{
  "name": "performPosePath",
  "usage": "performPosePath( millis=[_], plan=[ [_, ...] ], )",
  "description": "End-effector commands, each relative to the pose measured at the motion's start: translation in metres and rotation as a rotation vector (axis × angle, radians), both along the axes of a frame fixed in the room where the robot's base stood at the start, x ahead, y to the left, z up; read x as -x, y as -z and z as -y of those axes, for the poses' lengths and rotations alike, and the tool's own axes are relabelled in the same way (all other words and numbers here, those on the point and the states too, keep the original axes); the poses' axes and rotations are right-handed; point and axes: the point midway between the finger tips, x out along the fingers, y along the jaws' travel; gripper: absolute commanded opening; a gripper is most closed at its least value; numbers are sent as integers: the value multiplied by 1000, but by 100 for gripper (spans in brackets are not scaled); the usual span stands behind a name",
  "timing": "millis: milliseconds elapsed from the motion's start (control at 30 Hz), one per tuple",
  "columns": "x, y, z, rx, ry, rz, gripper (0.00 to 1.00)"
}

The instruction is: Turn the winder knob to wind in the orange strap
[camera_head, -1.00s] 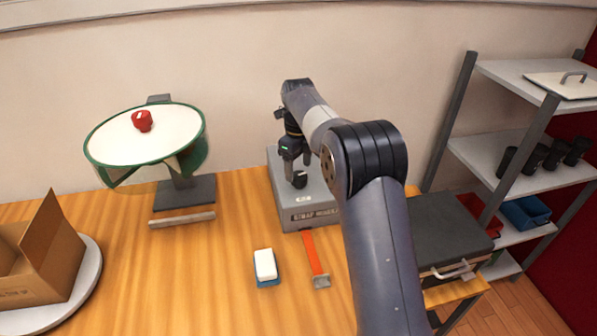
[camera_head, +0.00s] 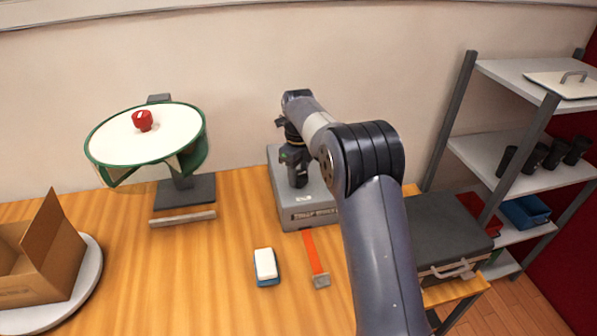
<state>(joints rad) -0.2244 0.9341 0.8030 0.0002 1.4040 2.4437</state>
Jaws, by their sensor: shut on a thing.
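The grey winder box (camera_head: 291,207) stands on the wooden table at the back, with lettering on its front. The orange strap (camera_head: 313,250) comes out at the foot of its front and lies toward me, ending in a grey metal end piece (camera_head: 321,281). My gripper (camera_head: 298,183) points down over the top of the box, shut on the dark winder knob. The gripper hides most or all of the knob, so I cannot see how it is turned.
A white and blue block (camera_head: 266,266) lies left of the strap. A green-rimmed round stand with a red knob (camera_head: 142,121) is at the left. A cardboard box (camera_head: 50,255) sits on a round white plate. A dark case (camera_head: 440,235) is at the right, before shelves (camera_head: 490,158).

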Motion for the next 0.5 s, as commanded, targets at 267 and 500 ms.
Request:
performPosePath(
  millis=[267,500],
  plan=[
    [0,-1,0,-1,-8,-1,20],
    [0,-1,0,0,-87,-1,20]
  ],
)
